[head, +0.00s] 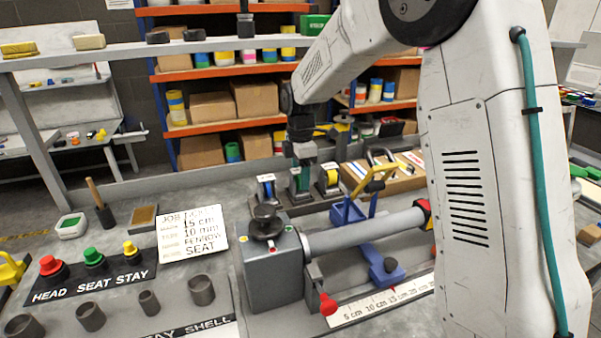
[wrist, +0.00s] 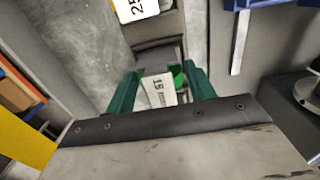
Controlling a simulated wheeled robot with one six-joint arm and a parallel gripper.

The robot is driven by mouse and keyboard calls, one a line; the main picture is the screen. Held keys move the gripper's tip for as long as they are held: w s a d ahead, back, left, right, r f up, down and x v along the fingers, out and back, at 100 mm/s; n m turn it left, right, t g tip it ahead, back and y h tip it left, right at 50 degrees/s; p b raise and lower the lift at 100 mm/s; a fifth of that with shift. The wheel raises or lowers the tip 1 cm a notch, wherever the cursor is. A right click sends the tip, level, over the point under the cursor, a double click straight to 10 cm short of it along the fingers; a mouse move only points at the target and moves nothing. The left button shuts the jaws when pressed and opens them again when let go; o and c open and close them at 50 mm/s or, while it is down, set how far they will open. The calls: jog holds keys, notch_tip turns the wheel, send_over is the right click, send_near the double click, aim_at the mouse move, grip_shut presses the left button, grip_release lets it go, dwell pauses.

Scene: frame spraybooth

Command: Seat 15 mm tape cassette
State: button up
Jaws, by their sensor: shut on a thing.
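The 15 mm tape cassette (wrist: 157,93), a grey body with green inside and a white label reading 15, sits between the green fingers of my gripper (wrist: 162,88) in the wrist view. My gripper (head: 300,178) is shut on it. In the head view they are at the cassette row behind the grey machine, between a blue-tape cassette (head: 267,187) and a yellow-tape cassette (head: 328,178). Whether the held cassette touches the rack is unclear. A neighbouring label reading 25 (wrist: 135,8) shows at the wrist view's top.
The grey machine (head: 272,265) with black knob and long tube (head: 365,232) stands in front of the cassettes. A blue clamp (head: 350,210) is to their right. A job card (head: 190,232), coloured buttons (head: 93,257) and grey cups (head: 90,316) lie left. Shelves stand behind.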

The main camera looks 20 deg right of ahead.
jog(key=shift+f, duration=0.2)
dwell(0.6)
jog(key=o, duration=1.6)
jog(key=shift+r, duration=0.1)
jog(key=shift+r, duration=2.9)
jog(key=s+a+r+m+y, duration=0.1)
jog(key=s+r+m, duration=0.3)
jog(key=s, duration=0.4)
jog(key=s+a+r+m+t, duration=0.1)
jog(key=s+r+m, duration=0.2)
jog(key=s+m, duration=0.35)
jog(key=s+a+r+m+y, duration=0.15)
jog(key=s+r, duration=0.25)
jog(key=s, duration=0.6)
jog(key=s+d+f+m, duration=0.2)
jog(key=s, duration=0.3)
jog(key=s+d+f+m+h, duration=0.1)
jog(key=s+d+f+m, duration=0.1)
jog(key=s, duration=0.2)
jog(key=s+d+f+m+h, duration=0.1)
jog(key=s+m, duration=0.1)
jog(key=s, duration=0.3)
jog(key=shift+s+d+f+h, duration=0.25)
jog(key=shift+s+d+f, duration=0.05)
jog(key=shift+d+f, duration=0.1)
